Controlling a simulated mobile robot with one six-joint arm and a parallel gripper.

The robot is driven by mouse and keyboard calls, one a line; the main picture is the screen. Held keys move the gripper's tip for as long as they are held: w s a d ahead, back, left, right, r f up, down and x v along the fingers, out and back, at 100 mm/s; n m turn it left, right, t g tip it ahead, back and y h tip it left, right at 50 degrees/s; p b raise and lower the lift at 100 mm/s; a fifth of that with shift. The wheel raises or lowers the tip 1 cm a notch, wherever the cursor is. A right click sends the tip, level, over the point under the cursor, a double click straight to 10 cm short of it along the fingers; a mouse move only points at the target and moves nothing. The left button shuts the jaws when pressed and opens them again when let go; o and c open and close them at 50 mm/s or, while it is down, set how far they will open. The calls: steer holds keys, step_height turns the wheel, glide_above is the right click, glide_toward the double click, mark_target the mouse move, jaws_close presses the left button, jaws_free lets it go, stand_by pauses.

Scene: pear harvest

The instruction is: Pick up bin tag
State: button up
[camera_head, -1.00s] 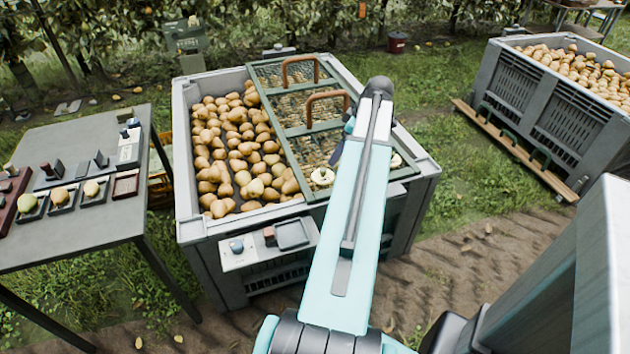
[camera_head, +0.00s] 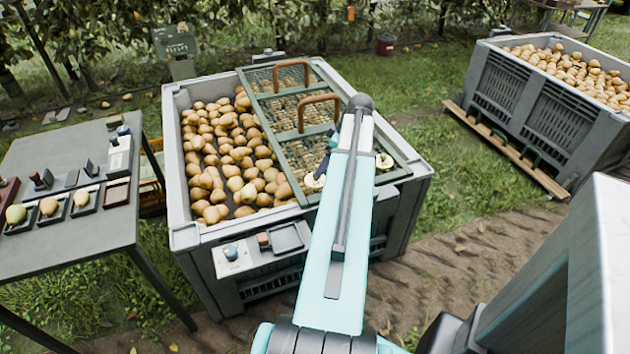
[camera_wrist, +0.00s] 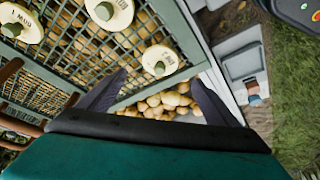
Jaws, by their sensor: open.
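Round cream discs with dark lettering and a grey-green knob lie on the green mesh lid; they look like tags. In the wrist view one (camera_wrist: 160,60) is just beyond my gripper (camera_wrist: 160,80), another (camera_wrist: 108,12) is at the top and a third (camera_wrist: 20,22) is at upper left. In the head view two discs show (camera_head: 315,181) (camera_head: 384,161) beside my arm. I cannot tell which disc is the bin tag. My gripper is open, with nothing between its dark fingers. In the head view my arm hides most of it.
The mesh lid (camera_head: 292,131) with brown handles covers the right part of a grey bin (camera_head: 178,205) of pears. A small shelf (camera_head: 232,262) is on the bin's front. A grey table (camera_head: 65,230) stands left. Another full bin (camera_head: 560,125) is at right, with grass between.

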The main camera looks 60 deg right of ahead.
mark_target(322, 182)
steer(key=shift+x, duration=1.8)
steer(key=shift+w+f, duration=0.1)
steer(key=shift+p+x, duration=0.35)
steer(key=shift+x, duration=2.1)
steer(key=c, duration=1.1)
